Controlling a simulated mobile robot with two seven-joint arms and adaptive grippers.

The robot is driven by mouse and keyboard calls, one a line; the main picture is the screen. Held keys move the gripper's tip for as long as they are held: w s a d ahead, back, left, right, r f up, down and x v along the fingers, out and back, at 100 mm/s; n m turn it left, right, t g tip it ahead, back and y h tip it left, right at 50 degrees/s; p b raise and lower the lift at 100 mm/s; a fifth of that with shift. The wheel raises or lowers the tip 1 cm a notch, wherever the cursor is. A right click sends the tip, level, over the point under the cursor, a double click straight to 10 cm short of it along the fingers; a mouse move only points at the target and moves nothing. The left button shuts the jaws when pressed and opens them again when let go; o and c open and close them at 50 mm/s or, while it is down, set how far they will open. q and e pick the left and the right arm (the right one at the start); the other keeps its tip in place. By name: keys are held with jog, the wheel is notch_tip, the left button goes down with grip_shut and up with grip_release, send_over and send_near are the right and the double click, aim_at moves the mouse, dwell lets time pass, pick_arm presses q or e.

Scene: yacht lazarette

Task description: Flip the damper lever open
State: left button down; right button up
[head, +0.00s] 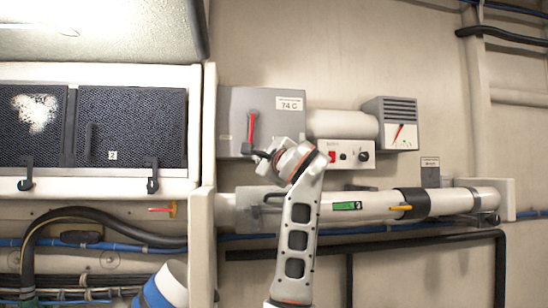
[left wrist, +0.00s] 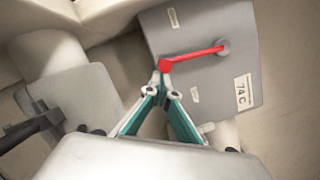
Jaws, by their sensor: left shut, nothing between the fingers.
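A grey box (head: 272,118) with a "74 C" label is fixed to the wall. A red lever (head: 252,126) on its front hangs nearly straight down in the head view. In the left wrist view the red lever (left wrist: 195,56) runs from its round pivot on the box (left wrist: 200,72) to a thicker red end close to my fingertips. My left gripper (head: 257,153) is shut and empty, just below the lever's lower end; in the left wrist view its green fingers (left wrist: 163,80) meet in a point there. I cannot tell whether they touch the lever. My right gripper is not in view.
A white switch box (head: 346,153) and a grey gauge (head: 397,124) with a red needle stand right of the grey box. A white pipe (head: 375,204) with a yellow handle runs below, behind my arm. Dark mesh panels (head: 130,127) are at the left.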

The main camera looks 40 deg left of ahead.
pick_arm(q)
jog(key=s+a+m, duration=0.1)
jog(key=s+a+m+p, duration=0.1)
jog(key=s+a+m, duration=0.1)
jog(key=shift+s+r+m+t, duration=0.2)
jog(key=shift+r+m+t, duration=0.1)
jog(key=shift+r+t, duration=0.1)
jog(key=shift+s+a+r+p, duration=0.2)
jog(key=shift+s+a+p, duration=0.2)
jog(key=shift+s+p, duration=0.1)
jog(key=shift+s+a+r+p, duration=0.15)
jog(key=shift+s+a+p, duration=0.25)
jog(key=shift+s, duration=0.1)
jog(key=shift+f, duration=0.1)
